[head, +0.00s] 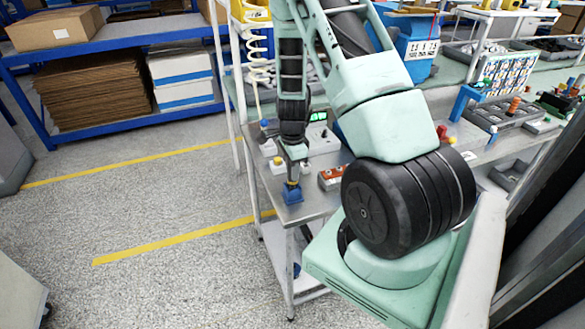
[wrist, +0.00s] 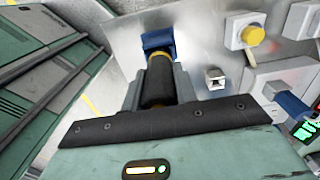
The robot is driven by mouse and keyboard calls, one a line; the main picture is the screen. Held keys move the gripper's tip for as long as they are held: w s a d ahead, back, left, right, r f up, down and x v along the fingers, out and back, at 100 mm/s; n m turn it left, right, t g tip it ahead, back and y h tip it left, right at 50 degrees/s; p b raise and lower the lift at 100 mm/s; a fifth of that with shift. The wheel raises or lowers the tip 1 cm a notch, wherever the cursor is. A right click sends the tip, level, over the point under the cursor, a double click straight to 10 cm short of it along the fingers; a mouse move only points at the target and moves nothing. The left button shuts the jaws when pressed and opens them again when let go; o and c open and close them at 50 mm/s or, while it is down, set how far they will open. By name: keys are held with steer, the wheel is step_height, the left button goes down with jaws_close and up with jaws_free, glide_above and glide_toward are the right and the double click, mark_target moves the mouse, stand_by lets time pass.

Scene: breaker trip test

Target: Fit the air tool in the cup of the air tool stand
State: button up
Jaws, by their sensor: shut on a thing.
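My gripper (head: 293,168) is low over the near left corner of the metal bench in the head view. In the wrist view my gripper (wrist: 158,82) is shut on the air tool (wrist: 157,84), a black cylinder with a yellow band at its far end. A blue piece, which looks like the air tool stand (wrist: 157,39), lies right beyond that end. It also shows as a blue block (head: 292,194) directly below my gripper in the head view. The cup opening is hidden, so I cannot tell whether the tool's end is inside or only above it.
Boxes with a yellow button (wrist: 252,35) and other controls stand right of the gripper in the wrist view. A red-topped box (head: 331,177) is close right of it on the bench (head: 313,207). The floor at left is clear.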

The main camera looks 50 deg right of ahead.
steer(key=o, duration=1)
steer(key=shift+o, duration=0.2)
step_height(320, 180, up, 17)
steer(key=b, duration=0.2)
steer(key=shift+r, duration=0.15)
steer(key=a+n+y+b, duration=0.1)
steer(key=a+n+b, duration=0.2)
steer(key=a+n, duration=1.7)
steer(key=s+a+f+n+b, duration=0.1)
steer(key=s+a+n, duration=1.1)
steer(key=s+a, duration=0.5)
steer(key=a, duration=0.3)
steer(key=shift+a+f+b, duration=0.25)
steer(key=shift+a+b, duration=0.05)
steer(key=shift+a, duration=0.05)
